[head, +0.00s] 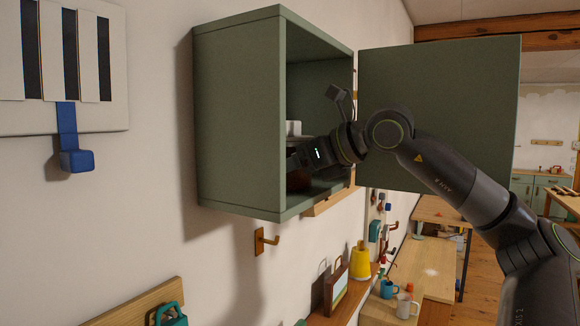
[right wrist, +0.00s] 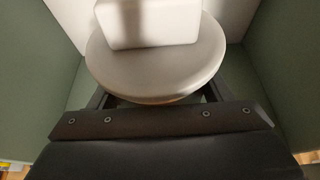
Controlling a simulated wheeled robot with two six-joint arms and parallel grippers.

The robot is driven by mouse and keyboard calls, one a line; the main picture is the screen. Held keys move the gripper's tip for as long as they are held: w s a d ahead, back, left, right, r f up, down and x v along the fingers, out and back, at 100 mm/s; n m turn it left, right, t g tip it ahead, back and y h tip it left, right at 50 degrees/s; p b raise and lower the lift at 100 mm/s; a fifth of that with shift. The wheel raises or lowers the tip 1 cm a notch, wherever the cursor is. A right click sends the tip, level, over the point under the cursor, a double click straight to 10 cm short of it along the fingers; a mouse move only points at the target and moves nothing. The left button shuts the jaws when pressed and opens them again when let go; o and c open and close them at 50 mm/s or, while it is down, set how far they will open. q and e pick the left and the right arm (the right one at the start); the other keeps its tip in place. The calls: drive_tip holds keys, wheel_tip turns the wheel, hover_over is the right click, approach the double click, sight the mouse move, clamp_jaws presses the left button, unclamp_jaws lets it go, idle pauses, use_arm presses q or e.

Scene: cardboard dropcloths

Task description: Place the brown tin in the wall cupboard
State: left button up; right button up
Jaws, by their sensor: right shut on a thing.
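The green wall cupboard (head: 238,115) hangs on the wall with its door (head: 438,110) swung open to the right. My right gripper (head: 305,162) reaches inside it, shut on the brown tin (head: 297,181), whose dark brown side shows low in the cupboard opening. In the right wrist view the tin's round pale top (right wrist: 155,72) lies between the two fingers (right wrist: 156,97), with a thin brownish edge at the near side. Whether the tin touches the cupboard floor is hidden. My left gripper is out of view.
A white block (right wrist: 148,22) is at or just beyond the tin's far edge; I cannot tell if they touch. A wooden hook (head: 265,241) is below the cupboard. A yellow container (head: 361,262) and mugs (head: 389,288) are further below.

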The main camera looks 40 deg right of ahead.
drive_tip(key=shift+w, duration=0.1)
drive_tip(key=shift+f, duration=0.15)
drive_tip(key=o, duration=1.2)
drive_tip(key=shift+o, duration=0.2)
drive_tip(key=shift+r, duration=0.2)
drive_tip(key=shift+s+d, duration=0.1)
drive_tip(key=shift+s, duration=0.15)
drive_tip(key=b+v, duration=0.4)
drive_tip(key=v, duration=0.1)
drive_tip(key=shift+s+f, duration=0.1)
drive_tip(key=shift+f, duration=0.15)
drive_tip(key=b+v, duration=0.2)
drive_tip(key=v, duration=0.5)
drive_tip(key=shift+r, duration=0.2)
